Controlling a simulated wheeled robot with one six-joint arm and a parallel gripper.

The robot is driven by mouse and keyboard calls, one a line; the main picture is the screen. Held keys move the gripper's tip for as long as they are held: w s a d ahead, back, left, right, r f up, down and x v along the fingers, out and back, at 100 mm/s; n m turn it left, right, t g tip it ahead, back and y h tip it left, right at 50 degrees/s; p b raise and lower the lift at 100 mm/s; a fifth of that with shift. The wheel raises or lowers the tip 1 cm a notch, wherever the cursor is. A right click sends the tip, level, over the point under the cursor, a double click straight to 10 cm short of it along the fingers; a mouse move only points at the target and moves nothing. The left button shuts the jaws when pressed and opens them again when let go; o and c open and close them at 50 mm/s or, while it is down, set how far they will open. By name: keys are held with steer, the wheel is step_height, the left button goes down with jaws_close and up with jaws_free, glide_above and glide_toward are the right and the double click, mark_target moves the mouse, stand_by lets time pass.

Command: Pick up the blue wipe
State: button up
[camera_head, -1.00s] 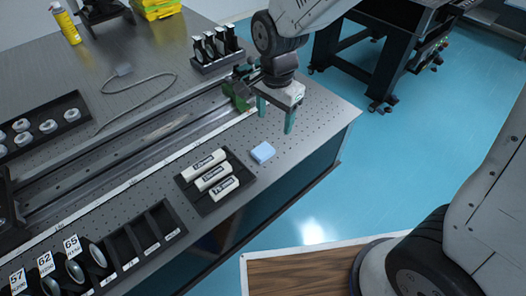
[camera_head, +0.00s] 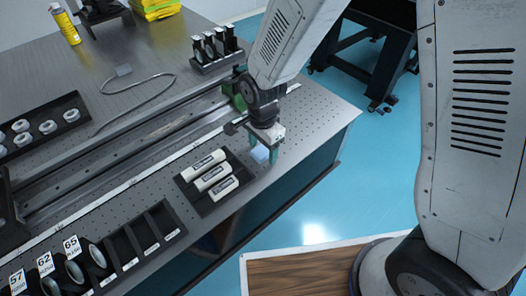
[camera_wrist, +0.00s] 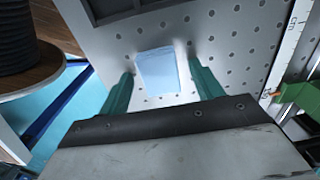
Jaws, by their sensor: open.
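The blue wipe (camera_head: 260,153) is a small pale blue folded pad lying on the perforated tabletop, just right of the tray of white cylinders. My gripper (camera_head: 262,158) is directly over it, and its fingers partly hide it in the head view. In the wrist view the wipe (camera_wrist: 158,71) lies between the two green fingers of my gripper (camera_wrist: 160,75), with a gap on each side. The fingers are open and hold nothing. I cannot tell how far their tips are above the table.
A black tray (camera_head: 187,180) with several white labelled cylinders stands close to the left of the wipe. A green part (camera_wrist: 302,92) on the rail is at the right in the wrist view. The optical table (camera_head: 318,115) has bare surface to the right, ending at its edge.

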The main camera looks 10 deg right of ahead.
steer(key=c, duration=1)
steer(key=shift+c, duration=0.2)
steer(key=shift+r, duration=0.15)
